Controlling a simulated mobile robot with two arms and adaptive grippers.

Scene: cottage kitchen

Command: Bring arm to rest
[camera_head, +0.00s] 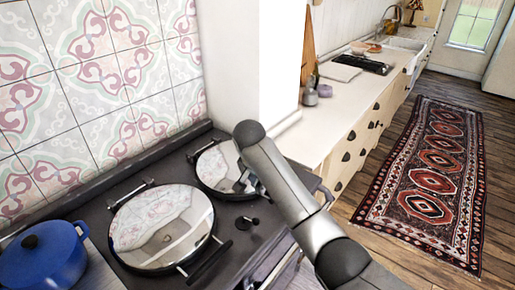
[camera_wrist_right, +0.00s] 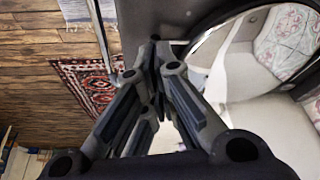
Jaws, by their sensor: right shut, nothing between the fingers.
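My right arm comes in from the lower right in the head view and reaches over the dark range cooker (camera_head: 90,215). My right gripper (camera_head: 246,184) is mostly hidden behind the arm, low over the cooker near the farther round lid. In the right wrist view the right gripper (camera_wrist_right: 154,75) has its fingers together, with nothing between them. A shiny round lid (camera_wrist_right: 245,55) shows to its right there. My left gripper is not in view.
The nearer shiny round lid (camera_head: 162,226) and farther lid (camera_head: 217,165) lie on the cooker. A blue lidded pot (camera_head: 42,258) stands at left. A white pillar (camera_head: 235,60) rises behind. The pale counter (camera_head: 325,122) runs right, beside a patterned rug (camera_head: 432,182) on the wooden floor.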

